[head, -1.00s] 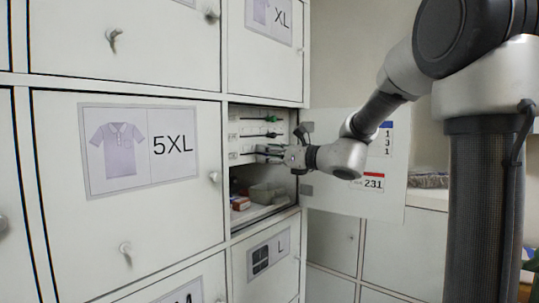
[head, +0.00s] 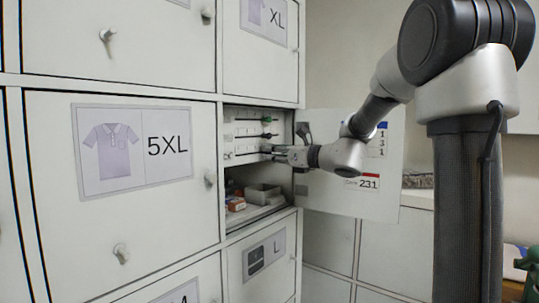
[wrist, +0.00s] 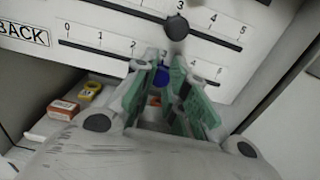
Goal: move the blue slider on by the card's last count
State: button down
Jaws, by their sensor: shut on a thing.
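The blue slider (wrist: 157,78) shows as a small blue patch between the green-padded fingers of my gripper (wrist: 161,66) in the wrist view. My gripper is shut on it at the lower numbered scale (wrist: 97,45), near the covered marks past 2. The fingers hide most of the slider and its exact mark. In the head view my gripper (head: 277,153) reaches into the open locker at the lowest slot. On the open door hang a blue-topped card (head: 378,143) reading 1, 3, 1 downward and a red-topped card (head: 363,182) reading 231.
A black knob (wrist: 177,27) stands near 3 on the scale above, close to my fingers. A BACK label (wrist: 24,32) is at the left. Below, the shelf holds an orange box (wrist: 62,107), a yellow roll (wrist: 91,89) and a grey bin (head: 263,192). The open door (head: 335,200) is right of the locker.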

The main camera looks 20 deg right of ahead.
jog(key=c, duration=1.3)
grip_release()
jog(key=shift+c, duration=0.2)
jog(key=v, duration=1.2)
